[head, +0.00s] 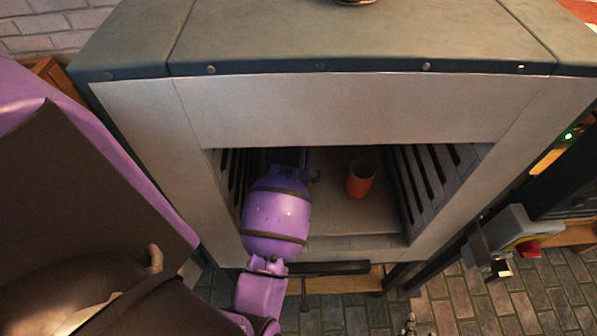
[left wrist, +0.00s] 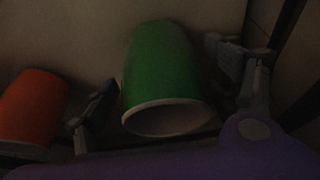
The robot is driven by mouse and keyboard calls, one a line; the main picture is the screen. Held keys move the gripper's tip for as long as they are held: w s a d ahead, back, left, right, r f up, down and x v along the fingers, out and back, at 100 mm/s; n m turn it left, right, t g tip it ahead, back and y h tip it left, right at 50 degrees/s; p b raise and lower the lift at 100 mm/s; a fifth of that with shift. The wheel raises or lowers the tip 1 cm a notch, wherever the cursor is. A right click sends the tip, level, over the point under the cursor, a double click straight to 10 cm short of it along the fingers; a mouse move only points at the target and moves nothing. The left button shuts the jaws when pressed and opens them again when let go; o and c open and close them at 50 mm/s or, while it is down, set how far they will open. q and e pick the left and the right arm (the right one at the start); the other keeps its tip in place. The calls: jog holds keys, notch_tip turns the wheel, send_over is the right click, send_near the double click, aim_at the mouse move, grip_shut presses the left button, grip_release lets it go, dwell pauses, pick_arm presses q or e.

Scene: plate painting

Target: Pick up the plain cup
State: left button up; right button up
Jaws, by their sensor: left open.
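My left gripper (head: 306,172) reaches into the left side of an open kiln chamber, mostly hidden behind my purple wrist. In the left wrist view the left gripper (left wrist: 163,72) is open, one finger on each side of a green cup (left wrist: 162,65). I cannot tell whether the fingers touch it. The green cup has a pale rim and no pattern I can make out; my arm hides it in the head view. An orange cup (head: 361,178) stands upright on the chamber floor to the right, and shows at the left of the left wrist view (left wrist: 32,108).
The kiln (head: 330,108) has slotted side walls (head: 425,175) close to the left gripper on the left. Its floor (head: 350,221) is bare in front of the orange cup. A grey box with a red switch (head: 527,247) is at the right.

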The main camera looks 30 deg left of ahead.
pick_arm(q)
jog(key=shift+f, duration=0.1)
jog(key=shift+s, duration=0.4)
jog(key=shift+c, duration=2.7)
jog(key=shift+w, duration=0.1)
jog(key=c, duration=0.8)
jog(key=shift+c, duration=0.5)
jog(key=shift+w, duration=0.1)
pick_arm(e)
jog(key=shift+s, duration=0.45)
pick_arm(q)
jog(key=shift+r, duration=0.25)
pick_arm(e)
jog(key=shift+f, duration=0.1)
